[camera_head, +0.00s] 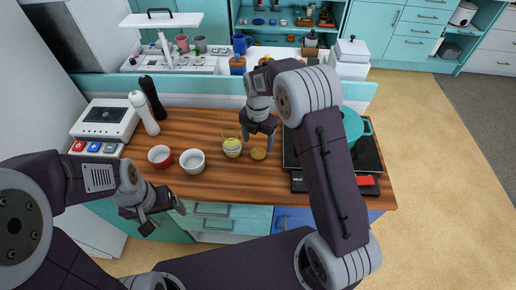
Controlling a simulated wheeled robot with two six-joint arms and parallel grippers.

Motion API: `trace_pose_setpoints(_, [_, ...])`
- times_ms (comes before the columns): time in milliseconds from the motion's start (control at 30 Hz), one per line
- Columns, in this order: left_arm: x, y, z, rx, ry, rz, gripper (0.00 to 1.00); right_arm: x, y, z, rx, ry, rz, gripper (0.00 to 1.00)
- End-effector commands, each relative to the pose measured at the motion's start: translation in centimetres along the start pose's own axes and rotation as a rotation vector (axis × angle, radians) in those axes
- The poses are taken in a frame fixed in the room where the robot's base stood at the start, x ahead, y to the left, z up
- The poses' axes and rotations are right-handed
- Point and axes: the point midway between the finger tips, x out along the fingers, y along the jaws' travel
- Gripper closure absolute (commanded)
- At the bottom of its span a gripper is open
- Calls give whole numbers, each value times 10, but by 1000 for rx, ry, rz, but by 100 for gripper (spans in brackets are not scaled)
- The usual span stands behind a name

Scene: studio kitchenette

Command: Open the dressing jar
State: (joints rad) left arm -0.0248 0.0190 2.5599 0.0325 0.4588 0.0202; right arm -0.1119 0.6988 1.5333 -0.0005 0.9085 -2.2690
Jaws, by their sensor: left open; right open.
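The dressing jar (232,148), a small glass jar with pale yellow contents, stands upright on the wooden counter. A round gold-brown disc that looks like its lid (258,154) lies flat on the counter just right of the jar, apart from it. My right gripper (258,136) is open, pointing down just behind and above the lid, to the right of the jar. It looks empty. My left gripper (163,218) is open and empty, low in front of the counter's front edge, left of the jar.
A red bowl (160,156) and a white bowl (193,161) stand left of the jar. Two mills, one white (143,113) and one black (153,98), stand behind them. A black hob (366,156) with a teal pot (352,125) is at the right, partly hidden by my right arm.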

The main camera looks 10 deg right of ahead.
Motion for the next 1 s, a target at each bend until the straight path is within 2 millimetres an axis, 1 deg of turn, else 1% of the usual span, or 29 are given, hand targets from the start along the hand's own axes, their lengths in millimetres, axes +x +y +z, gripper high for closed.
trace_pose_setpoints(33, [-3, 0, 0, 0, 0, 0, 15, -15, 1, 0, 0, -3, 3, 26])
trace_pose_setpoints(100, [-4, 0, 0, 0, 0, 0, 15, -32, 1, 1, 0, -3, 3, 26])
trace_pose_setpoints(233, [-7, 0, -1, 0, 0, 0, 15, -54, 0, 0, 0, -1, 1, 26])
trace_pose_setpoints(333, [-7, 0, -1, 0, 0, 0, 15, -62, 0, 0, 0, -1, 1, 26])
trace_pose_setpoints(467, [-7, 0, -1, 0, 0, 0, 15, -65, 0, 0, 1, 1, 0, 26])
trace_pose_setpoints(567, [-7, 0, -1, 0, 0, 0, 15, -65, -6, -3, 87, -1, 3, 26])
trace_pose_setpoints(667, [-7, 0, -1, 0, 0, 0, 15, -63, -26, -15, 399, -3, 15, 26])
trace_pose_setpoints(700, [-7, 0, -1, 0, 0, 0, 15, -62, -39, -23, 584, -3, 23, 26])
trace_pose_setpoints(767, [-7, 0, -1, 0, 0, 0, 15, -58, -58, -36, 887, -1, 40, 26])
trace_pose_setpoints(800, [-7, 0, -1, 0, 0, 0, 15, -56, -72, -45, 1089, 2, 52, 26])
trace_pose_setpoints(867, [-7, 0, -1, 0, 0, 0, 15, -51, -93, -60, 1385, 10, 67, 26])
trace_pose_setpoints(900, [-7, 0, -1, 0, 0, 0, 15, -48, -106, -70, 1571, 18, 79, 26])
trace_pose_setpoints(1000, [-7, 0, -1, 0, 0, 0, 15, -40, -135, -92, 1964, 39, 98, 26])
